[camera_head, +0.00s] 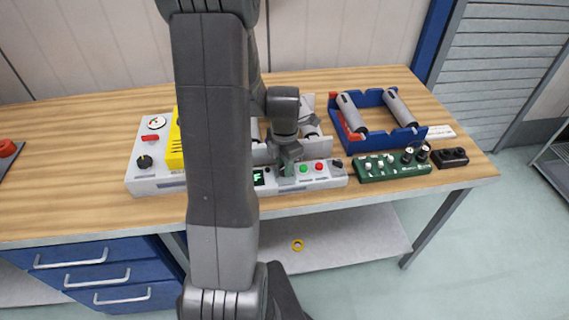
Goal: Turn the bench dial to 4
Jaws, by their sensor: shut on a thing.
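A long light-grey control panel (322,181) lies along the bench front. It has a small display (258,178) with a lit green character, too small to read surely. My gripper (287,168) points down at the panel, just right of the display, and is shut on what seems to be the bench dial. The jaws hide the dial, so its pointer and scale cannot be read. My arm hides the panel's left part.
Right of my gripper are a green button (304,168), a red button (319,166) and a black knob (337,163). A green board (392,172) and a blue rack (372,140) stand further right. A grey box (150,180) with a black knob stands left.

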